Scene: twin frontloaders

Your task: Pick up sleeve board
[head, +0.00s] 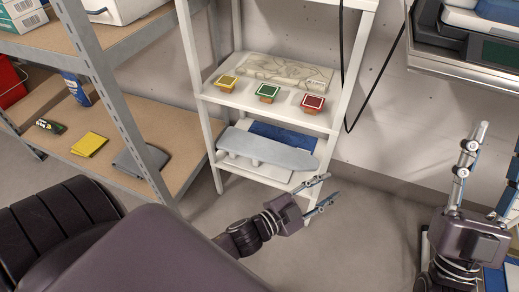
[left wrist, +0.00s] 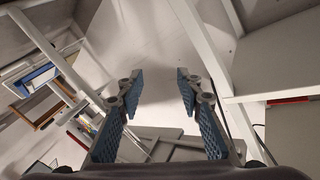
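The sleeve board (head: 268,150) is a long, pale grey-blue padded board with a rounded tip pointing right. It lies on the lower shelf of a white rack (head: 330,125), on a pale support. My left gripper (head: 322,192) is in front of the rack, below and right of the board's tip, apart from it. Its fingers are spread and empty; the left wrist view also shows the open gripper (left wrist: 158,88) with nothing between its pads. My right gripper (head: 474,150) is at the right, pointing up; its fingers overlap, so its opening is unclear.
A blue flat item (head: 290,137) lies behind the board. Yellow, green (head: 267,92) and red blocks stand on the shelf above. A metal shelf unit (head: 110,90) is at the left, and a machine (head: 480,35) is at the upper right. A black cable hangs beside the rack. Floor in front is clear.

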